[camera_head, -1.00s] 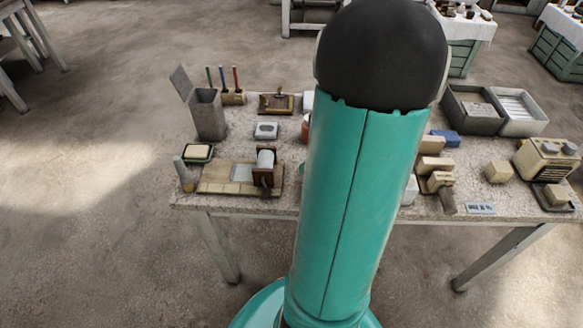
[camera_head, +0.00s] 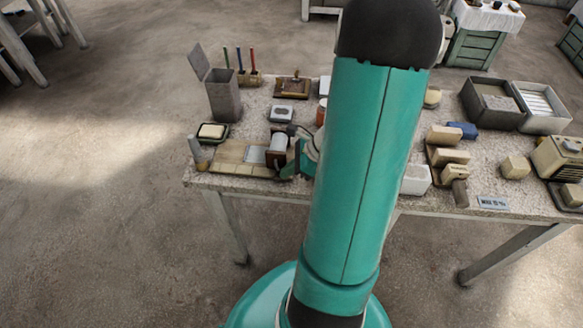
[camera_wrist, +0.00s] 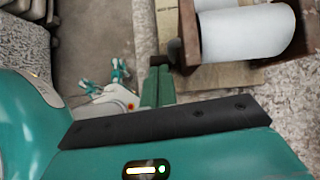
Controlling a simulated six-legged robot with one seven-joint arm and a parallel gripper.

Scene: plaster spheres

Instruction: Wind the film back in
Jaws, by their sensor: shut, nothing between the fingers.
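The film device is a wooden board (camera_head: 230,154) with a white roll (camera_head: 279,142) in a dark brown holder at its right end. A pale grey sheet (camera_head: 254,155) lies on the board beside the roll. In the wrist view the roll (camera_wrist: 240,35) is large at the upper right, in its wooden frame, with a pale wooden strip (camera_wrist: 168,28) to its left. My gripper (camera_head: 288,172) is at the right end of the board, close beside the holder. In the wrist view its fingers (camera_wrist: 159,68) are together and empty, just below the frame. I cannot tell whether they touch it.
A grey bin (camera_head: 223,100) with a raised lid and a small white box (camera_head: 281,113) stand behind the board. A soap-like block (camera_head: 212,131) sits on a dark tray at left. Blocks (camera_head: 450,155) and grey trays (camera_head: 492,105) stand right of my arm, which hides the table's middle.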

